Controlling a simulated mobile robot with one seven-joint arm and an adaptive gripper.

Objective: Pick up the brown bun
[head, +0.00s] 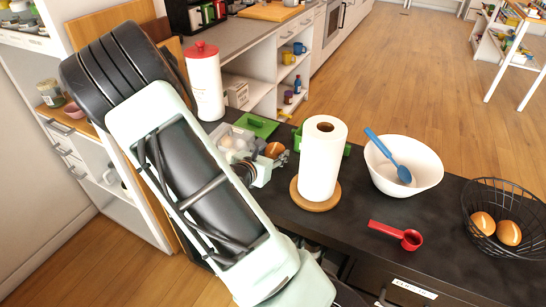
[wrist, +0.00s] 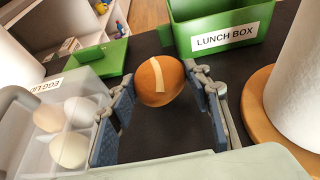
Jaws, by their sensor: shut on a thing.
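A brown bun (wrist: 160,81) with a pale stripe sits between the two fingers of my gripper (wrist: 162,92) in the wrist view. The fingers are shut on its left and right sides. In the head view the bun (head: 274,149) shows at the end of my arm, beside the clear egg box and left of the paper towel roll. I cannot tell whether it touches the dark counter or is just above it. Two more brown buns, one left (head: 482,223) and one right (head: 508,233), lie in the black wire basket (head: 535,215) at the right.
A green lunch box (wrist: 222,49) stands just behind the bun. An egg box (wrist: 100,88) holding pale eggs is close on the left. The paper towel roll (head: 322,158) stands close on the right. A white bowl (head: 425,168) with a blue spoon and a red scoop (head: 410,239) are farther right.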

